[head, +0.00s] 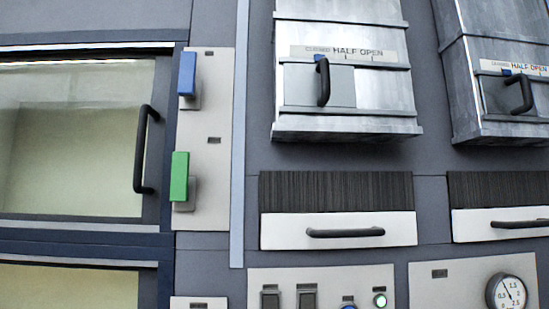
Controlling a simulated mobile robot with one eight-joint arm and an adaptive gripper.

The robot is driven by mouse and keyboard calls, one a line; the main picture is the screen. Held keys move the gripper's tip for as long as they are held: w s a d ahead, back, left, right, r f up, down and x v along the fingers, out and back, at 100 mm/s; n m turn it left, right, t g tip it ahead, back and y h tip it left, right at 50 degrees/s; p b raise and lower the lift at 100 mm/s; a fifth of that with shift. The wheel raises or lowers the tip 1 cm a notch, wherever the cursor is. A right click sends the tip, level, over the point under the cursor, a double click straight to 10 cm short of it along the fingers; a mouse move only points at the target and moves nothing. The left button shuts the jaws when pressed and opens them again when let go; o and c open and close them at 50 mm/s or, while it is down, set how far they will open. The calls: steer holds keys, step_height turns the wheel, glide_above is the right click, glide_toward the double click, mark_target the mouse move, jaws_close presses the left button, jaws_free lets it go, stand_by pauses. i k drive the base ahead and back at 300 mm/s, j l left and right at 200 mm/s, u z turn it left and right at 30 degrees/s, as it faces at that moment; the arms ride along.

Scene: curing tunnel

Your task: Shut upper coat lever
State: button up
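A light panel (219,125) beside the upper glass door carries two levers. The upper one has a blue handle (187,74) and the lower one a green handle (179,177). Both handles stand upright, each in front of a grey base. Small dark labels sit on the panel above and between them, too small to read. I cannot tell which lever is the upper coat lever. My gripper is not in view.
The glass door (70,140) at left has a black handle (142,150) close to the levers. Two metal ducts have sliding gates with black handles (323,82). Below are two drawers with bar handles (346,232), a switch panel (325,278) and a round gauge (508,292).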

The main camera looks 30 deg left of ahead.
mark_target(180, 188)
steer(key=u, duration=1.95)
